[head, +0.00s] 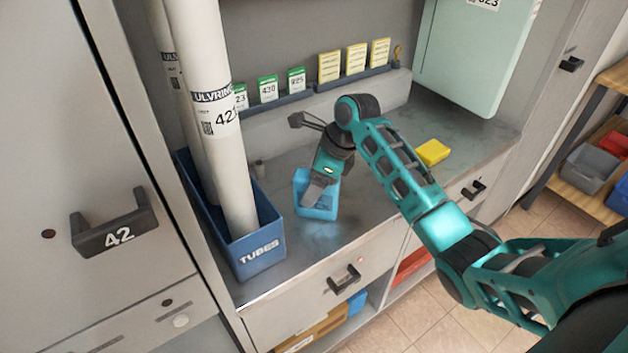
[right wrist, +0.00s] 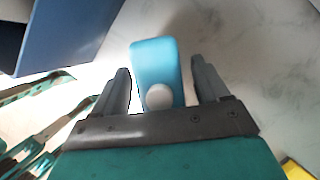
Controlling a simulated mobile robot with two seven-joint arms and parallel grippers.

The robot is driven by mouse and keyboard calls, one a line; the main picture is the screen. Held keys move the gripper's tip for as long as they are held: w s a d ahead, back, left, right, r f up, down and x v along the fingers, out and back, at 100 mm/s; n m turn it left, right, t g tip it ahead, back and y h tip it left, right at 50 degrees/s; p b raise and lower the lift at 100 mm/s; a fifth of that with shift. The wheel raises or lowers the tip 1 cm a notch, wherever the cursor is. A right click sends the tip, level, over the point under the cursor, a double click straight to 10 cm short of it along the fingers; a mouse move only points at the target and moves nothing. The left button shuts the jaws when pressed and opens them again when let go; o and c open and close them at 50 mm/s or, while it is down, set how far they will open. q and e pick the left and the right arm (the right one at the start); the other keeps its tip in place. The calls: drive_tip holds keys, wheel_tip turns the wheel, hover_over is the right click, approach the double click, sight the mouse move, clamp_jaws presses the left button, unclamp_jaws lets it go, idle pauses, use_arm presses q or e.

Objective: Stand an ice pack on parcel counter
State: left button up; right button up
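A light blue ice pack (head: 325,211) with rounded corners is on the grey parcel counter (head: 375,213), right of the tubes box. It also shows in the right wrist view (right wrist: 156,62), where a round white cap is on its near end. My right gripper (head: 316,193) reaches down over the pack, and one finger hides part of it. In the right wrist view the gripper (right wrist: 160,68) is open, its fingers on either side of the pack with a gap at each side. I cannot tell whether the pack stands or lies. My left gripper is not in view.
A dark blue box (head: 262,256) marked TUBES holds tall white tubes (head: 205,90). A yellow block (head: 433,152) lies right of my arm. Green and yellow cards (head: 356,59) line the back ledge. A pale green panel (head: 475,50) stands at the right. Drawers are below.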

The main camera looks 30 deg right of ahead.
drive_tip(key=v, duration=1.2)
drive_tip(key=shift+r, duration=0.2)
